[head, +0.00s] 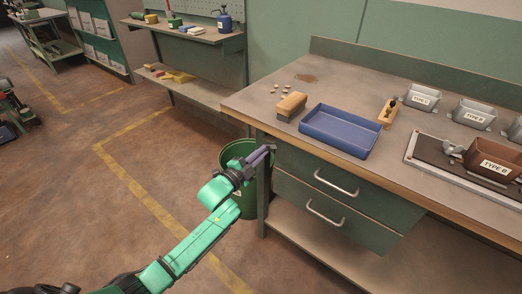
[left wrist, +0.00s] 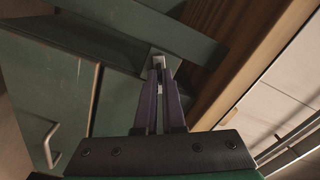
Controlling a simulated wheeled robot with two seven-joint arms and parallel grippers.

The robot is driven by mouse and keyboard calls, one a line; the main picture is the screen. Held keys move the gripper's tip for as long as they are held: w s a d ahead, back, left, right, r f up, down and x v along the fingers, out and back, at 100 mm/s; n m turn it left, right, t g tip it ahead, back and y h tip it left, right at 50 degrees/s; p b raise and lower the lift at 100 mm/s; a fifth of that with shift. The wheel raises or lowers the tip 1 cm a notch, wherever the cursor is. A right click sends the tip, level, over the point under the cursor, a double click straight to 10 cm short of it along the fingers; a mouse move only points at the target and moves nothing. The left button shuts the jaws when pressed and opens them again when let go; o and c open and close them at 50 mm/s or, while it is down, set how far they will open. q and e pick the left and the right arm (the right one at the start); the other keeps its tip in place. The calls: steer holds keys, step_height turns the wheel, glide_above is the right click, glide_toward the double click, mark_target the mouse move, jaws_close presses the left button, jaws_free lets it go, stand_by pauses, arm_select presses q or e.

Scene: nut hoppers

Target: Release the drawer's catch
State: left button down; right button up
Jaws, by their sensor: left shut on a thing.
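My left gripper (head: 262,154) is at the left end of the green drawer unit, just under the bench top's front edge. In the left wrist view its two purple-grey fingers (left wrist: 158,75) are shut on a small pale metal piece, apparently the catch (left wrist: 158,61). Most of the catch is hidden between the fingers. The upper drawer (head: 318,172) looks closed, with a bar handle (head: 337,182) on its front. The lower drawer (head: 300,206) below it also looks closed. A handle (left wrist: 50,145) shows at the left of the wrist view. My right gripper is not in view.
A green bin (head: 236,152) stands on the floor right behind my left gripper. On the bench top (head: 262,99) are a blue tray (head: 338,130), a wooden-topped brush (head: 291,105), several grey bins and a brown hopper (head: 492,165). The floor in front of the drawers is clear.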

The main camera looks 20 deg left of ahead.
arm_select(q)
steer(key=shift+n+p, duration=1.85)
steer(key=shift+n, duration=4.25)
steer(key=shift+f, duration=0.1)
steer(key=c, duration=1)
jaws_free()
steer(key=p+v, duration=0.1)
steer(key=v, duration=1.3)
steer(key=shift+s, duration=0.3)
